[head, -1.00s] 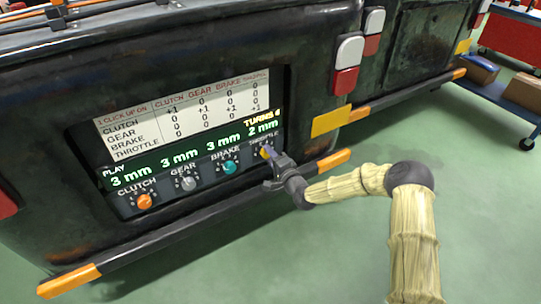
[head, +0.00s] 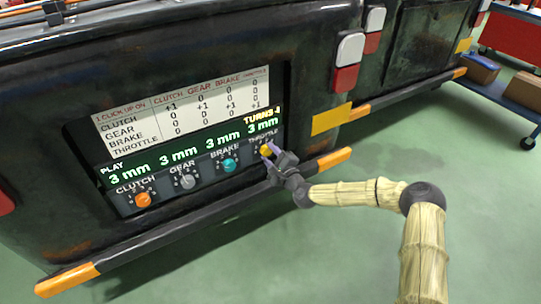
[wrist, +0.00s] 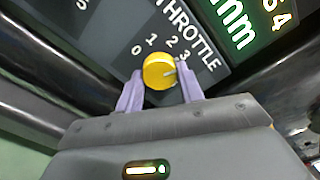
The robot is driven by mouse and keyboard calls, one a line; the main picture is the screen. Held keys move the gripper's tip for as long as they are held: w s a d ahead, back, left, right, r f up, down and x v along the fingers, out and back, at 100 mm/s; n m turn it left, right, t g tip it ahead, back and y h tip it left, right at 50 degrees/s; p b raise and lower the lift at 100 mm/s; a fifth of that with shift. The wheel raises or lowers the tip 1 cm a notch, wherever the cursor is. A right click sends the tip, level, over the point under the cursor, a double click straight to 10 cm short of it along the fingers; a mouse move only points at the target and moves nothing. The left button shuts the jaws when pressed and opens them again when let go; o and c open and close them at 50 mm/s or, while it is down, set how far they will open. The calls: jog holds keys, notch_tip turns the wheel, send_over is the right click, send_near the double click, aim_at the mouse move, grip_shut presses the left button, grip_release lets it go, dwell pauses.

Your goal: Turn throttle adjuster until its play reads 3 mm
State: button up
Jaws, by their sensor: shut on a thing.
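The yellow throttle adjuster (head: 265,149) is the rightmost knob on the panel. My gripper (head: 272,156) is shut on it. In the wrist view the two lilac fingers of my gripper (wrist: 159,88) stand on either side of the yellow throttle adjuster (wrist: 158,71), whose pointer mark is toward the 3 on its scale. The throttle play readout (head: 263,127) shows 3 mm in the head view. The clutch (head: 130,176), gear and brake readouts also show 3 mm.
An orange clutch knob (head: 143,200), a grey gear knob (head: 188,182) and a teal brake knob (head: 229,166) sit left of the throttle adjuster. A chart (head: 185,110) is above. A black bumper bar with orange ends (head: 335,160) runs below the panel.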

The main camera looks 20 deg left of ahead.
jog(key=shift+s+f, duration=0.1)
jog(key=o, duration=1)
jog(key=p+v, duration=0.5)
jog(key=v, duration=1.2)
jog(key=shift+s+d, duration=0.1)
jog(key=shift+d, duration=0.1)
